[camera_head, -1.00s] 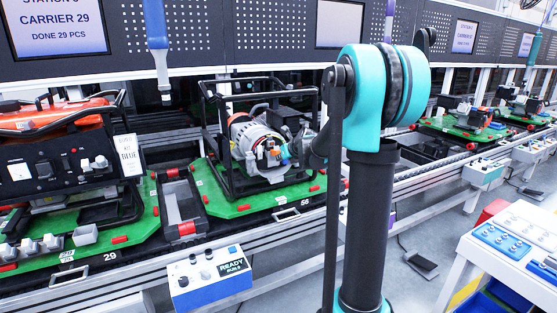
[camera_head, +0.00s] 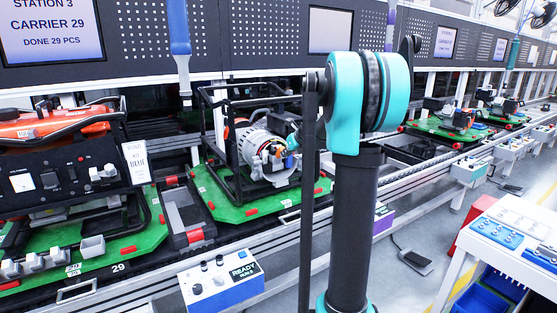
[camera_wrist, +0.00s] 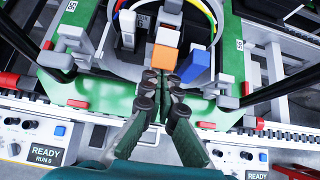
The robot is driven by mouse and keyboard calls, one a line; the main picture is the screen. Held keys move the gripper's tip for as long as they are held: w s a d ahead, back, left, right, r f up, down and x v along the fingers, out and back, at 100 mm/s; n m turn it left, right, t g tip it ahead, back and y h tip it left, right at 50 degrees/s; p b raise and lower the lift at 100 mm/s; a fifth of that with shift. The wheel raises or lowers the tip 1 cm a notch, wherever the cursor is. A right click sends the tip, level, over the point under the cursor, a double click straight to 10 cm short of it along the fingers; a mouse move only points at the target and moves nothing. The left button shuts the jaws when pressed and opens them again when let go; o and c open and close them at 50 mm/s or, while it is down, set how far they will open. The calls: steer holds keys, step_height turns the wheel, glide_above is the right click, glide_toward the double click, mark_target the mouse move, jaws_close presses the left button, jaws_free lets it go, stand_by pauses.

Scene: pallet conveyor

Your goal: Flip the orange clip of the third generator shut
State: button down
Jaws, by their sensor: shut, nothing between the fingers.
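In the wrist view an orange block-like clip (camera_wrist: 165,57) stands on the generator's front, between grey blocks and a blue block (camera_wrist: 194,67). My gripper (camera_wrist: 160,82) is shut and empty, its dark fingertips just below the orange clip; whether they touch it I cannot tell. In the head view a generator (camera_head: 268,148) in a black tube frame stands on a green carrier (camera_head: 237,212), with small coloured parts on its near side. My arm's upright link and turquoise joint stand to its right, and my gripper is not clearly visible there.
A generator with an orange tank (camera_head: 30,128) and black panel stands on the carrier at left. A grey control box (camera_head: 220,285) sits on the conveyor's near side. A white table (camera_head: 515,245) is at right. More carriers (camera_head: 450,130) stand farther along the line.

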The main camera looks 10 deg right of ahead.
steer(key=shift+w+a+r, duration=0.15)
steer(key=shift+w+r, duration=0.15)
steer(key=shift+r, duration=0.45)
steer(key=shift+r, duration=0.7)
